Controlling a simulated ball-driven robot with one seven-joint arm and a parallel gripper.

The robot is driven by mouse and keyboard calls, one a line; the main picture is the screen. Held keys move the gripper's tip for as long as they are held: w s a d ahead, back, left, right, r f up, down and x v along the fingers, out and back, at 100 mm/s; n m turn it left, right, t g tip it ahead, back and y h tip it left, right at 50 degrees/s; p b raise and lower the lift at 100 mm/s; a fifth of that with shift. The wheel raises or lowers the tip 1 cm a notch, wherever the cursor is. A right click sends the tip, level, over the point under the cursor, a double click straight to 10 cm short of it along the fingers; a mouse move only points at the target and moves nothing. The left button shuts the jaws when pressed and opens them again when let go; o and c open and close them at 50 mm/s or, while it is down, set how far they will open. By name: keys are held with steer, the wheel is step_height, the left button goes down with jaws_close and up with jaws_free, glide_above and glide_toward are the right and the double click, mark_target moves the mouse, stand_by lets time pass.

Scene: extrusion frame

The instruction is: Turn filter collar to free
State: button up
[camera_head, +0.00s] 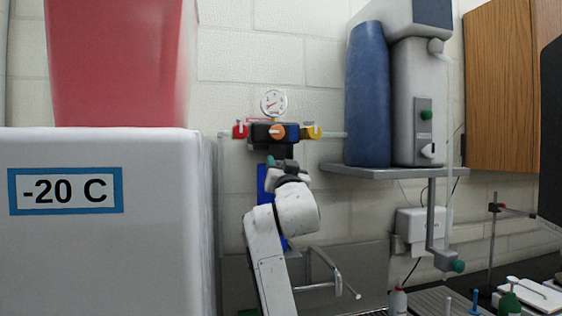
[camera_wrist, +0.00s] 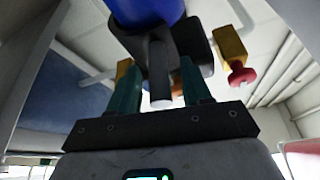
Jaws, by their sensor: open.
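The filter is a blue cylinder (camera_head: 264,183) hanging below a dark manifold block (camera_head: 268,132) on the wall, partly hidden behind my arm in the head view. A dark lever with a pale round end (camera_wrist: 160,80) points toward my gripper. My gripper (camera_wrist: 160,82) is open, its two teal fingers on either side of the lever's end in the picture. I cannot tell whether they touch it. In the head view my gripper (camera_head: 270,163) is just below the block.
A white freezer (camera_head: 110,260) stands close at left. A shelf (camera_head: 393,171) with a blue tank (camera_head: 367,95) is at right.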

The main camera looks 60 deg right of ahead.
steer(key=shift+w+d+r, duration=0.1)
steer(key=shift+d, duration=0.1)
jaws_close()
stand_by(0.4)
